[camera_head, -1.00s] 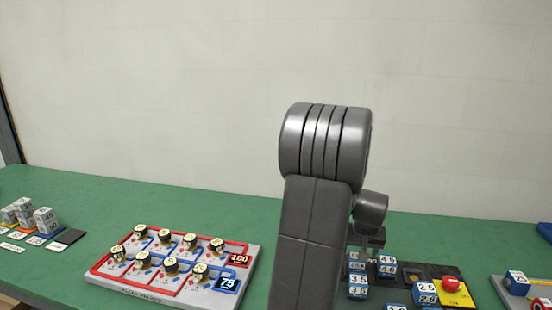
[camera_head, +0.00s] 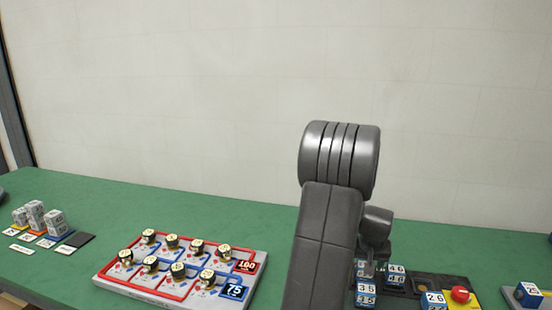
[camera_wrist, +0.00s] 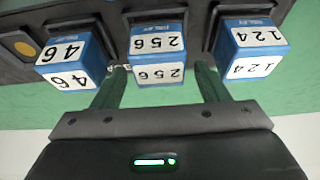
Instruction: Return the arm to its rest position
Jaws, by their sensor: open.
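My arm (camera_head: 325,235) rises in front of the bench in the head view, its big grey elbow joint at the top against the wall. My gripper is mostly hidden behind the arm there. In the wrist view my gripper (camera_wrist: 162,82) is open, its two fingers apart and nothing held between them. A blue-and-white block marked 256 (camera_wrist: 157,58) shows beyond the gap between the fingers. Block 46 (camera_wrist: 72,62) is to its left and block 124 (camera_wrist: 250,52) to its right. I cannot tell whether a finger touches any block.
The green bench (camera_head: 150,195) carries a pump board (camera_head: 255,262) with several black-and-gold knobs left of my arm. Grey blocks (camera_head: 37,217) stand at far left. A dark tray (camera_head: 425,282) with a red button (camera_head: 460,294) lies right of the arm. The pale wall is behind.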

